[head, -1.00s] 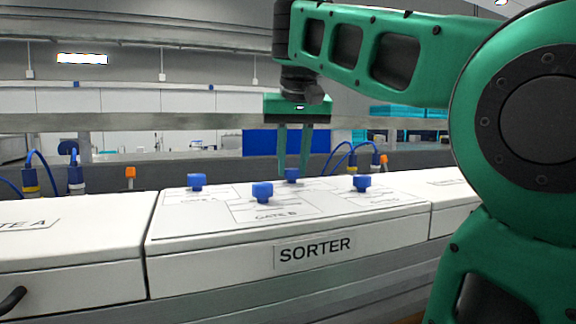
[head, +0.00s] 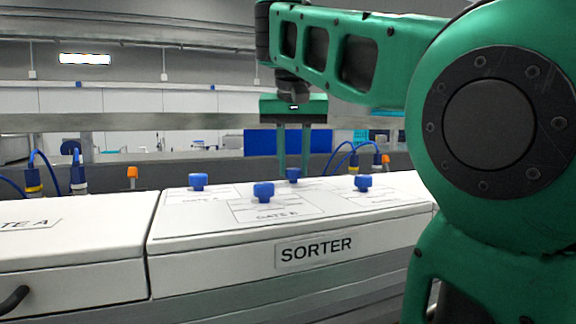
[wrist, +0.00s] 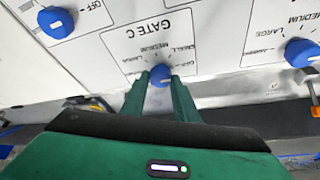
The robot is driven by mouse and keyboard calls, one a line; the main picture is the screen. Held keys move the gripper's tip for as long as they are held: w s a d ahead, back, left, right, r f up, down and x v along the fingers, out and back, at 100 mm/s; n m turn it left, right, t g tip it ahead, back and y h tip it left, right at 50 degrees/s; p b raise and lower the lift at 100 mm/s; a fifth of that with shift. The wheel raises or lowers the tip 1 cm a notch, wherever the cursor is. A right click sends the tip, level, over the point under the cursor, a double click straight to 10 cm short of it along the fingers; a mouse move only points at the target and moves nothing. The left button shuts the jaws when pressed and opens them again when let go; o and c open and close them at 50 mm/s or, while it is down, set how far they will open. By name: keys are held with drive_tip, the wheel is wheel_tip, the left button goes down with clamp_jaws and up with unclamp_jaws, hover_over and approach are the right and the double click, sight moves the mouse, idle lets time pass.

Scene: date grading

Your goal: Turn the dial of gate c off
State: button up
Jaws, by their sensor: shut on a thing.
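The dial of gate C (wrist: 160,77) is a blue knob beside the printed "GATE C" label in the wrist view. A fan of marks including small, medium and large is printed around it. My gripper (wrist: 161,74) is shut on this dial, with one green finger on each side. I cannot tell clearly which mark the dial points to. In the head view, the dial (head: 293,174) is the rearmost knob on the white sorter panel (head: 210,242). My gripper (head: 293,167) comes straight down onto it from above.
Other blue dials stand close by: one at the left (head: 198,181), one in front (head: 263,191) and one at the right (head: 363,183). Blue cables (head: 340,155) and an orange fitting (head: 132,172) are behind the panel. The space above the front of the panel is free.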

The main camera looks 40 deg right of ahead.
drive_tip(key=shift+a, duration=0.1)
drive_tip(key=o, duration=1.1)
drive_tip(key=shift+c, duration=0.2)
drive_tip(key=shift+r, duration=0.2)
drive_tip(key=v, duration=1)
drive_tip(key=shift+r, duration=0.2)
drive_tip(key=shift+s+a, duration=0.1)
